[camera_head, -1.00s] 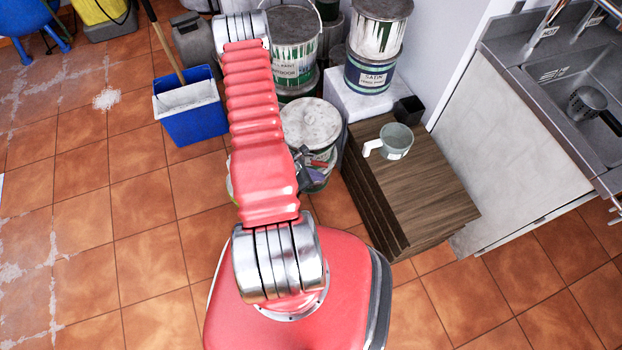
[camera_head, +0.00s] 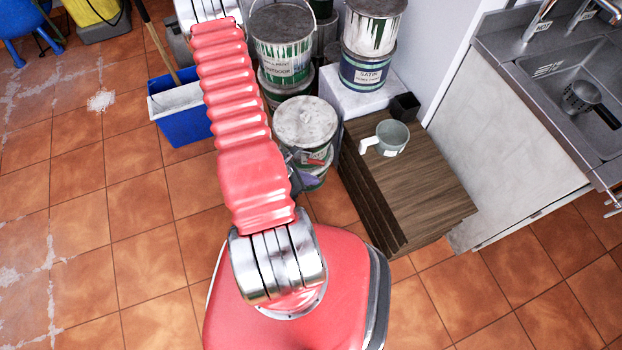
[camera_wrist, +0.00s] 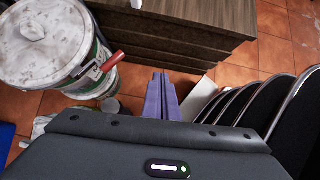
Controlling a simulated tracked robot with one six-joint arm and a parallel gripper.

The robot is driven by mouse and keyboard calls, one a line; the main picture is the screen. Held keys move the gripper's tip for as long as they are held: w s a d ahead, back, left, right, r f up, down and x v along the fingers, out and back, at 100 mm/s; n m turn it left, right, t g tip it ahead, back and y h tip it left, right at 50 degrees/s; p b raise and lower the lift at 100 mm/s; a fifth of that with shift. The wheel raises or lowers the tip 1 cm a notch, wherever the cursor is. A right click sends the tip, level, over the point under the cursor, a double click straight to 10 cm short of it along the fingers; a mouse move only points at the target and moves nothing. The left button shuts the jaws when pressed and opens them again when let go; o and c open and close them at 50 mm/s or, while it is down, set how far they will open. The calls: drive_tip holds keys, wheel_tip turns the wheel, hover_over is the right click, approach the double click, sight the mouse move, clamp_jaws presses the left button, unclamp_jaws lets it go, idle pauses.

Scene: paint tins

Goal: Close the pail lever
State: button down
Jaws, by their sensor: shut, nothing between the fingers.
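The pail (camera_wrist: 50,45), a white-lidded paint tin, stands at the upper left of the wrist view. Its red lever (camera_wrist: 113,61) juts outward from a metal clasp on the side below the lid. In the head view the pail (camera_head: 306,121) stands behind my arm, on or just above another tin, and the lever shows only as a small red patch (camera_head: 317,161). My gripper (camera_wrist: 160,78) has purple fingers pressed together and empty. It is to the right of the lever in the wrist view, apart from it. In the head view my arm partly hides the gripper.
A wooden stack (camera_head: 425,190) with a grey-green mug (camera_head: 393,138) stands right of the pail. More paint tins (camera_head: 283,45) stand behind it, and a blue bucket (camera_head: 183,125) is to the left. The tiled floor at the left front is clear.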

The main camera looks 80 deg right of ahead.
drive_tip(key=w+n, duration=0.1)
drive_tip(key=n, duration=0.9)
drive_tip(key=w+d+r+n+t, duration=0.1)
drive_tip(key=w+n, duration=0.1)
drive_tip(key=n, duration=0.8)
drive_tip(key=w+d+n+t, duration=0.1)
drive_tip(key=w+n, duration=0.1)
drive_tip(key=n, duration=0.7)
drive_tip(key=shift+r+n+h, duration=0.15)
drive_tip(key=shift+n+h, duration=0.15)
drive_tip(key=shift+n, duration=0.1)
drive_tip(key=shift+s, duration=0.1)
